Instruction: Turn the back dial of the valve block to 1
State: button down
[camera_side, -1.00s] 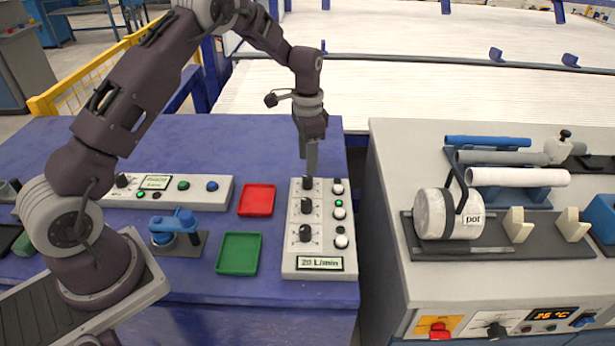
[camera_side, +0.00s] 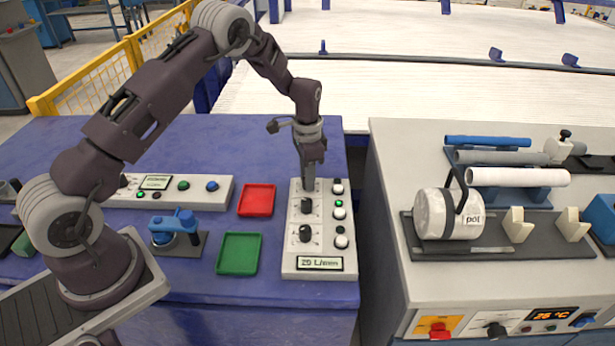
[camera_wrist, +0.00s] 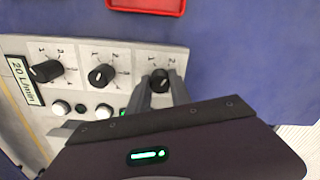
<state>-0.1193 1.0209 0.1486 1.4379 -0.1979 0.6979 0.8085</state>
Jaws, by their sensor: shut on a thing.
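The valve block (camera_side: 320,263) is a pale panel on the blue bench with three black dials in a row and a "20 L/min" display at its front end. My gripper (camera_side: 308,186) points down over its back end. In the wrist view my gripper's fingers (camera_wrist: 162,92) stand on either side of the back dial (camera_wrist: 159,79) and are shut on it. Scale numbers show around this dial, but I cannot tell its exact setting. The middle dial (camera_side: 306,206) and front dial (camera_side: 305,233) are free. In the side view the fingers hide the back dial.
Buttons and lamps (camera_side: 340,213) line the block's right side. A red tray (camera_side: 256,199) and a green tray (camera_side: 239,253) lie left of it. A blue valve handle (camera_side: 175,223) and another control panel (camera_side: 210,190) stand further left. A grey bench (camera_side: 385,200) is across a gap.

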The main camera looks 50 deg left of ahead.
jog(key=n, duration=0.5)
jog(key=shift+n, duration=0.4)
jog(key=n, duration=0.6)
jog(key=shift+r, duration=0.1)
dwell(0.5)
jog(key=c, duration=1.2)
grip_release()
jog(key=shift+o, duration=0.2)
notch_tip(320, 180, up, 7)
